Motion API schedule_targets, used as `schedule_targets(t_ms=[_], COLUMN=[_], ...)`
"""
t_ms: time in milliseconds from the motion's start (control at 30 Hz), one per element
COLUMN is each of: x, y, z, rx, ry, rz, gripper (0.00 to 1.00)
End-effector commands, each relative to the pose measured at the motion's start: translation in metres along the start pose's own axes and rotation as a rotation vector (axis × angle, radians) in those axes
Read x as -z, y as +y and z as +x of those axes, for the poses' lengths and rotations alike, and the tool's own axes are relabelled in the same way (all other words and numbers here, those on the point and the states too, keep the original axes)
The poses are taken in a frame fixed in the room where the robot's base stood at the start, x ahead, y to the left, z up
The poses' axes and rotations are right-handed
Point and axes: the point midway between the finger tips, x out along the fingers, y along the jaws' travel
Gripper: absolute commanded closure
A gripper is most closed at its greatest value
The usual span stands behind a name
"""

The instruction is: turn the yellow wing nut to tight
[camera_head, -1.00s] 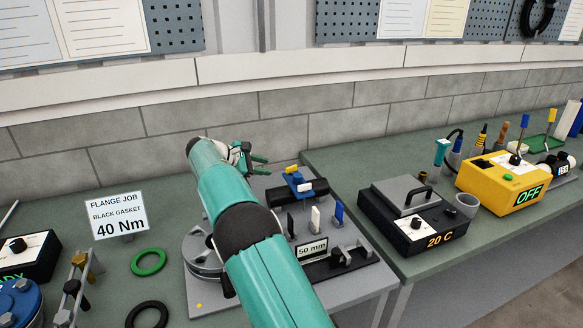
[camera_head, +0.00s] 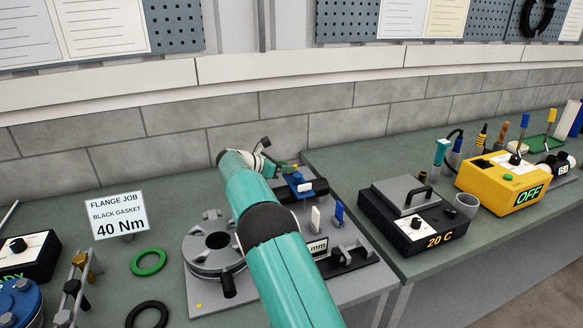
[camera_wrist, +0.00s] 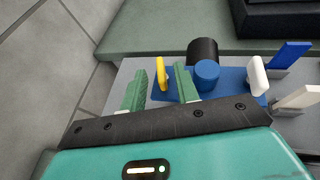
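The yellow wing nut (camera_wrist: 160,72) stands upright on the blue fixture (camera_wrist: 229,79) in the wrist view. My gripper (camera_wrist: 159,82) is open, its two green fingers on either side of the nut. A gap shows between the nut and each finger, and nothing is held. A blue round knob (camera_wrist: 207,72) and a white wing nut (camera_wrist: 257,75) sit on the same fixture, right of my fingers. In the head view my gripper (camera_head: 288,168) is over the left end of the fixture (camera_head: 301,187), where I cannot make out the yellow nut.
A black cylinder (camera_wrist: 202,49) lies behind the fixture. A blue tab (camera_head: 339,211) and a white tab (camera_head: 315,218) stand in front of it. The grey carousel (camera_head: 201,258) is at the left, and a black heater box (camera_head: 402,222) is at the right.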

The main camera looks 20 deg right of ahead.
Motion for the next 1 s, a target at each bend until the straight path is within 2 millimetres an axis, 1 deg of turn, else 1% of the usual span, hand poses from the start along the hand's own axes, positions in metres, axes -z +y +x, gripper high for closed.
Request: schedule_targets(t_ms=[33,100,200,333,567,700,733,1000], x=[-0.001,0.000,0.000,0.000,0.000,0.000,0.000,-0.001], y=[-0.001,0.000,0.000,0.000,0.000,0.000,0.000,0.001], z=[0.010,0.020,0.029,0.034,0.034,0.034,0.034,0.035], rx=[0.002,0.002,0.000,-0.001,-0.001,0.000,0.000,0.013], ry=[0.000,0.000,0.000,0.001,0.000,0.000,0.000,-0.002], rz=[0.001,0.001,0.002,0.002,0.002,0.002,0.002,0.008], gripper=[0.69,0.69,0.69,0.69,0.69,0.97,1.00,1.00])
